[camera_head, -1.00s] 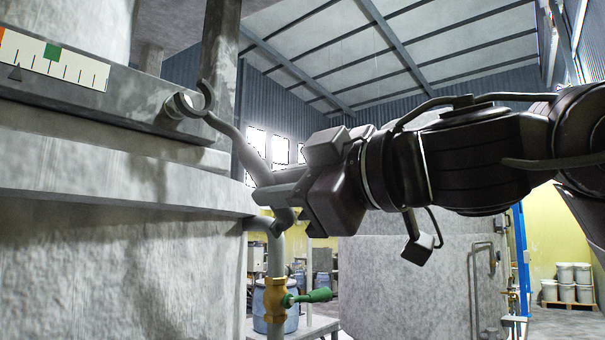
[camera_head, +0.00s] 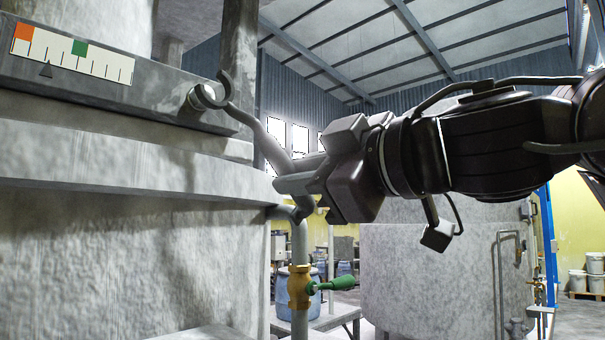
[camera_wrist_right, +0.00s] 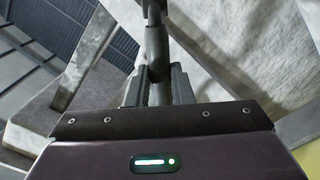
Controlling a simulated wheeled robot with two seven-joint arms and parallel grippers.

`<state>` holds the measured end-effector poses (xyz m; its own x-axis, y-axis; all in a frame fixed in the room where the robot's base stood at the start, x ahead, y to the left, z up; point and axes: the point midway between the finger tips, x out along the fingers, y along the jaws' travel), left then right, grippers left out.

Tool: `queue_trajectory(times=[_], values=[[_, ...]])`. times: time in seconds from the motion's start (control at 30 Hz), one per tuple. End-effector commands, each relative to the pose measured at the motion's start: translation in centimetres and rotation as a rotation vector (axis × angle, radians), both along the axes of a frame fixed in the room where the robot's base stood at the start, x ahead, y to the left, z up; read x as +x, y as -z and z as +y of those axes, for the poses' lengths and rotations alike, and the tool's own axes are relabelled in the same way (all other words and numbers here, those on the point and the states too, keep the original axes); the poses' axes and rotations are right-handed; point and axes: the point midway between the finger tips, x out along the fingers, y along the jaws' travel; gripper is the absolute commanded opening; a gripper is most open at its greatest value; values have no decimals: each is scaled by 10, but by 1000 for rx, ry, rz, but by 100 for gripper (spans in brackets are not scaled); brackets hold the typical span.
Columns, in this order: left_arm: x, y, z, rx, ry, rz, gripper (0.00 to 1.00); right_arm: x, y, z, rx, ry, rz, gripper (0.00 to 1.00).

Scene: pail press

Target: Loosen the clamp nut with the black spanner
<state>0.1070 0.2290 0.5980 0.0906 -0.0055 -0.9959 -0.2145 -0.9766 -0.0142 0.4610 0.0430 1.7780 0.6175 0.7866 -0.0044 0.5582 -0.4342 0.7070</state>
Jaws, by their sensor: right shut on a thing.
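The clamp nut (camera_head: 203,97) is a round grey end sticking out of the press's grey beam at upper left in the head view. The spanner (camera_head: 266,136) looks dark grey, with an open, hooked jaw at its upper end. That jaw is at the right side of the nut and overlaps it in the picture; I cannot tell whether it is seated around it. My right gripper (camera_head: 298,184) is shut on the lower handle, below and right of the nut. The right wrist view shows the spanner shaft (camera_wrist_right: 156,45) between the fingers (camera_wrist_right: 157,90). My left gripper is out of view.
A scale plate (camera_head: 110,65) with coloured marks is on the beam. A grey upright post (camera_head: 241,50) stands just behind the jaw. Below my gripper is a pipe with a brass valve (camera_head: 299,285) and green handle (camera_head: 332,284). A large grey tank (camera_head: 430,270) stands behind.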

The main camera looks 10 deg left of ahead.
Motion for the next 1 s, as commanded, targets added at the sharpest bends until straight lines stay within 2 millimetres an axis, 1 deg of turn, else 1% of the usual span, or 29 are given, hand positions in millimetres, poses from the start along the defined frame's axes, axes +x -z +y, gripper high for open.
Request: queue_trajectory(times=[0.8,1.0], values=[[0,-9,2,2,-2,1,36,14,-1,18,1,0,1,0],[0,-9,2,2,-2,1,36,14,0,18,1,-1,0,0]])
